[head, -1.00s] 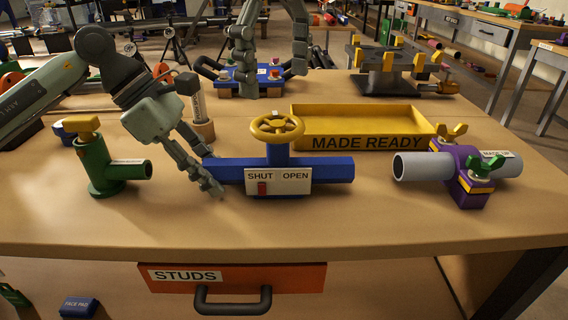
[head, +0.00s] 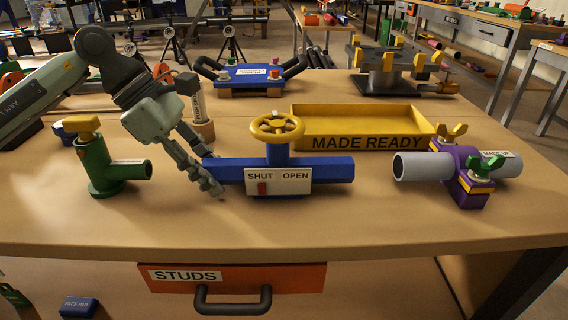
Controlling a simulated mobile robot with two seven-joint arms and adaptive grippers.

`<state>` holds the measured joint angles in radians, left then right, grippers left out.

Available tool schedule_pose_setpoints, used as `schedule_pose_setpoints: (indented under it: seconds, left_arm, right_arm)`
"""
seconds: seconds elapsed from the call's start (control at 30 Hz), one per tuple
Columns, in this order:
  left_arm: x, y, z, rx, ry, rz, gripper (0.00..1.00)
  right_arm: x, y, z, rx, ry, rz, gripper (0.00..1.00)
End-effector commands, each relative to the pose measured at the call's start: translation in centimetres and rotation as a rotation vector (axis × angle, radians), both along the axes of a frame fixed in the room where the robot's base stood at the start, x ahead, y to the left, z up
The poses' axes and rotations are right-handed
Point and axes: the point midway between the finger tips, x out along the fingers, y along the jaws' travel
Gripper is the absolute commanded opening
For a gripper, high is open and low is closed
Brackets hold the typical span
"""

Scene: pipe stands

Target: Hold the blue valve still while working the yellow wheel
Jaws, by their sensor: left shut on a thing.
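The blue valve (head: 335,169) lies on the bench as a horizontal pipe body. The yellow wheel (head: 277,127) sits on top of its short blue stem. A white plate (head: 279,181) on its front reads SHUT and OPEN, with a red marker under SHUT. My left gripper (head: 214,176) comes in from the left and is shut on the left end of the blue valve, its fingers on either side of the pipe. My right gripper is not in view.
A green valve (head: 103,170) stands left of my left gripper. A yellow MADE READY tray (head: 420,124) lies behind the blue valve. A purple clamp on a grey pipe (head: 420,166) is at right. A blue plate with black handles (head: 248,76) sits behind. The front bench strip is clear.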

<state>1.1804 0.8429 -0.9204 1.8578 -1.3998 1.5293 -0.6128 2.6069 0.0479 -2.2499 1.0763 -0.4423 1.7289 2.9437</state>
Motion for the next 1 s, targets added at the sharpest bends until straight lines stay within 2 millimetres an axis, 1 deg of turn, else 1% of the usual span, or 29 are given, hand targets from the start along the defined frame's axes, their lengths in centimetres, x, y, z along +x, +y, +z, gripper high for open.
schedule_pose_setpoints:
  seconds: [0.07,0.1,0.27,0.57,0.67,0.77,1.0]
  left_arm:
    - [0.0,0.0,0.0,0.0,0.0,0.0,0.0]
    - [0.0,0.0,0.0,0.0,0.0,0.0,0.35]
    - [0.0,0.0,0.0,0.0,0.0,0.0,0.55]
    - [0.0,0.0,0.1,0.0,0.0,0.0,0.56]
    - [0.1,0.4,0.6,-0.001,-0.001,0.002,0.56]
    - [0.1,1.2,1.9,0.001,-0.004,0.003,0.56]
    - [0.1,3.8,6.3,-0.001,-0.003,0.002,0.56]
  right_arm:
    - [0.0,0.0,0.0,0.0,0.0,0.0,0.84]
    - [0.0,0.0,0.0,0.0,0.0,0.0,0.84]
    - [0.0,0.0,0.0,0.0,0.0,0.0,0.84]
    - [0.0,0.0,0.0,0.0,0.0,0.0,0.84]
    - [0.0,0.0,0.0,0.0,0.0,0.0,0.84]
    - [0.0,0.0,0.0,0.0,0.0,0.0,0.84]
    - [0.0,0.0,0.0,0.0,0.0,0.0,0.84]
